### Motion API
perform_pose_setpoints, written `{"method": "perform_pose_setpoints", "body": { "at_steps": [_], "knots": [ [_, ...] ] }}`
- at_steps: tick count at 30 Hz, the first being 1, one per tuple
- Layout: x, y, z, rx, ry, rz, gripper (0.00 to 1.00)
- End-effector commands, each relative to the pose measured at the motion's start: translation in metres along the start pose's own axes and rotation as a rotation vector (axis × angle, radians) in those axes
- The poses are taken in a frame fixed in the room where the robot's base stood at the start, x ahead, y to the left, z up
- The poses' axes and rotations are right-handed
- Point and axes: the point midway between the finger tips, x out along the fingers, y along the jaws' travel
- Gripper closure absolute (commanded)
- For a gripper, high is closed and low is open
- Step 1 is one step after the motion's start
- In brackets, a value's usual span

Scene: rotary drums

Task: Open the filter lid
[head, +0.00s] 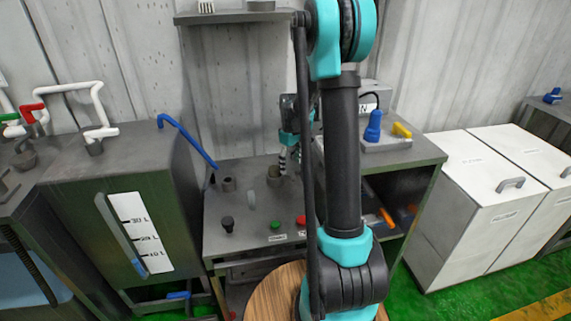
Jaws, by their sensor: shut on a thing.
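My gripper (284,160) is small and far off in the head view, partly behind my own arm. It points down at the back of the grey bench (222,226). Its fingertips are at a short, dark grey round fitting (273,180), which looks like the filter with its lid. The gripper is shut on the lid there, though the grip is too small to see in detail. I cannot see any gap between lid and body.
A similar round fitting (228,184) stands left of it, near a blue pipe (188,141). A black knob (227,224), green button (275,224) and red button (301,220) line the bench front. A shelf (238,17) hangs above. White cabinets (470,185) stand right.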

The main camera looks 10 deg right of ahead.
Motion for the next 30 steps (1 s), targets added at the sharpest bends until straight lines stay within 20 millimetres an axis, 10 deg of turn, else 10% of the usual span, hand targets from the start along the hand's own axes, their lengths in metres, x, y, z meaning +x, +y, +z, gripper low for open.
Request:
{"method": "perform_pose_setpoints", "body": {
  "at_steps": [24,25,30],
  "knots": [
    [0.0001,0.0099,0.0078,-0.128,0.000,0.001,0.84],
    [0.0001,0.0099,0.0078,-0.128,0.000,0.001,0.30],
    [0.0000,0.0098,0.0077,-0.128,0.000,0.000,0.11]
  ]
}}
